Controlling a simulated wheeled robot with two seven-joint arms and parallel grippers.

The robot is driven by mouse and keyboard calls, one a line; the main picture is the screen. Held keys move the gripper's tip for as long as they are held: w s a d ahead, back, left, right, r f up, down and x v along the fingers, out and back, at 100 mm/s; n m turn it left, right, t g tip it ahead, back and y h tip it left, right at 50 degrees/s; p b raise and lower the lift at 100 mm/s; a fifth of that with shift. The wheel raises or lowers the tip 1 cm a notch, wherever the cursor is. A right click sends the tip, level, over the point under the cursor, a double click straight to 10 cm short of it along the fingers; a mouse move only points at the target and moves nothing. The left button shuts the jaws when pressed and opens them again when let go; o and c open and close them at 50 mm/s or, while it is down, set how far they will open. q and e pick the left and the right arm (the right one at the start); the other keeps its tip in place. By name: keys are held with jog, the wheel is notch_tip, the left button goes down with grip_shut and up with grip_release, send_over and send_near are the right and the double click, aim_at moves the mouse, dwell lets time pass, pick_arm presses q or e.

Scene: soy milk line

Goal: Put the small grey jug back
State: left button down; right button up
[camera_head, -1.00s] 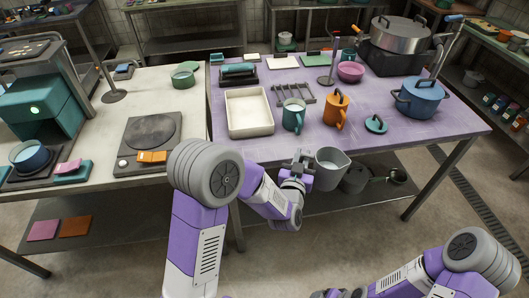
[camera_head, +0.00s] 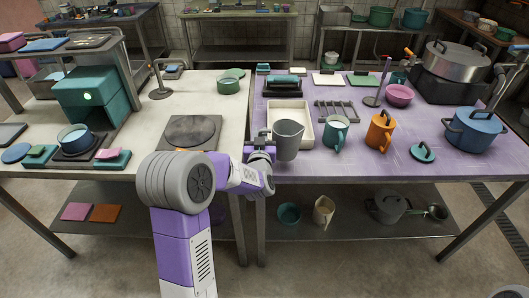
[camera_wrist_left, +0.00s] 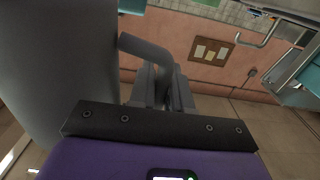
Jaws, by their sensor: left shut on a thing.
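The small grey jug (camera_head: 288,141) is upright in the head view, in front of the cream tray and near the front edge of the purple table (camera_head: 465,165). My left gripper (camera_head: 263,144) is at the jug's left side, shut on its handle. In the left wrist view the jug's grey wall (camera_wrist_left: 55,60) fills the left side, and its bent handle (camera_wrist_left: 148,50) runs down between the fingers (camera_wrist_left: 160,90). The jug hides part of the tray; whether its base touches the table, I cannot tell. My right gripper is out of view.
The cream tray (camera_head: 283,107) lies behind the jug. A teal jug (camera_head: 335,132), an orange jug (camera_head: 380,130) and a teal lid (camera_head: 423,152) stand to the right. A black rack (camera_head: 337,110) lies behind. The lower shelf holds a teal bowl (camera_head: 289,214) and grey pot (camera_head: 387,206).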

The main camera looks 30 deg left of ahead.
pick_arm(q)
jog(key=shift+f+b, duration=0.75)
jog(key=shift+f, duration=1.65)
jog(key=shift+f, duration=0.15)
jog(key=c, duration=1.1)
grip_release()
